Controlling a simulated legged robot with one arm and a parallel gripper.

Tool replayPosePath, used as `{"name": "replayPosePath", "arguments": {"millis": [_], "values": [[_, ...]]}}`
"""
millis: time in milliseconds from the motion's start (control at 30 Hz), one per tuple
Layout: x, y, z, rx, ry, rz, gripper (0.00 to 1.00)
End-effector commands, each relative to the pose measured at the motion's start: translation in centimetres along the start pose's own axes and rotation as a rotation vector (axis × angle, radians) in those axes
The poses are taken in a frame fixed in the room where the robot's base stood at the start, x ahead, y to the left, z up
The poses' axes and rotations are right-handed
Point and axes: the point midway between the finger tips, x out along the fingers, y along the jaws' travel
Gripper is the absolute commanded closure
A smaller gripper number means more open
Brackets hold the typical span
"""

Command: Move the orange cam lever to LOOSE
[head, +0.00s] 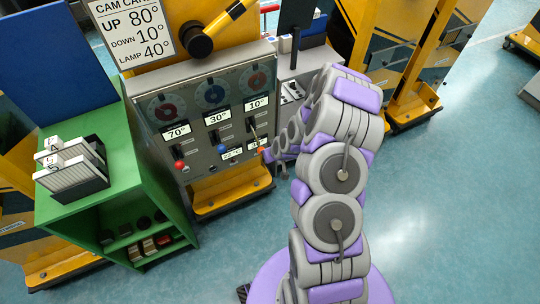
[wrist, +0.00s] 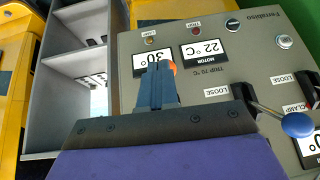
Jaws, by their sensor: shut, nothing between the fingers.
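The orange cam lever's ball knob (head: 262,150) shows at the lower right of the grey control panel, below the 10° display. In the wrist view the orange knob (wrist: 173,68) peeks out beside my fingertips, and its shaft is hidden. My gripper (wrist: 157,68) is shut and empty, with its blue-grey fingers right over or against the knob; touching cannot be told. In the head view my gripper (head: 268,157) is at the panel's right side. A LOOSE label (wrist: 215,92) lies right of my fingers in the upside-down wrist view.
The blue lever knob (wrist: 297,124) is right of my gripper in the wrist view. The red lever knob (head: 180,165) is farther left on the panel. A green cabinet (head: 145,165) stands left of the panel.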

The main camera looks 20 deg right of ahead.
Motion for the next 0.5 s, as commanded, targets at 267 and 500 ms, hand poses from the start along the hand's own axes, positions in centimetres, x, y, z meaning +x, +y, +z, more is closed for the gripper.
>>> {"name": "replayPosePath", "arguments": {"millis": [267, 500], "values": [[-4.4, 0.0, 2.2, 0.005, -0.004, -0.001, 1.0], [-7.6, -0.4, 4.6, 0.002, -0.003, 0.003, 1.0]]}}
